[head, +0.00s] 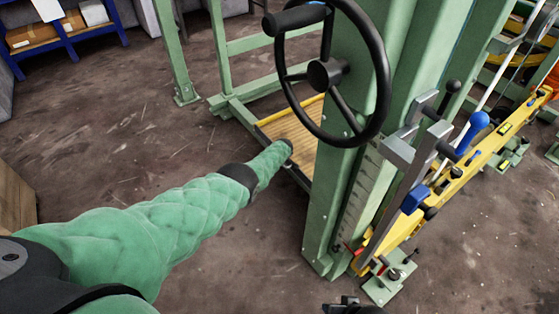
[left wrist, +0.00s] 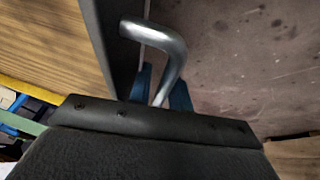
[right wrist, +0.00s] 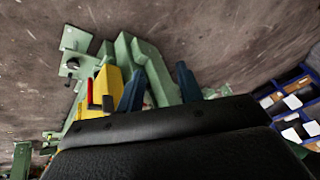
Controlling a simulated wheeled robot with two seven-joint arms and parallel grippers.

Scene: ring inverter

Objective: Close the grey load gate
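In the left wrist view a bent grey metal handle (left wrist: 165,48) stands out from a narrow dark grey panel edge (left wrist: 107,35), which looks like part of the load gate. My left gripper (left wrist: 162,88) has its blue fingers on both sides of the handle, apparently touching it, so it looks shut on it. In the head view my left arm reaches towards the wooden platform (head: 291,124); the hand, handle and gate are mostly hidden there. My right gripper (right wrist: 158,82) is open and empty, pointing over the floor near the machine's green and yellow parts.
A green press frame (head: 345,205) with a black handwheel (head: 380,60) stands right of my left arm. A yellow beam (head: 480,165) with levers runs along the right. Blue shelving (head: 65,45) stands at the back left. The floor on the left is mostly clear.

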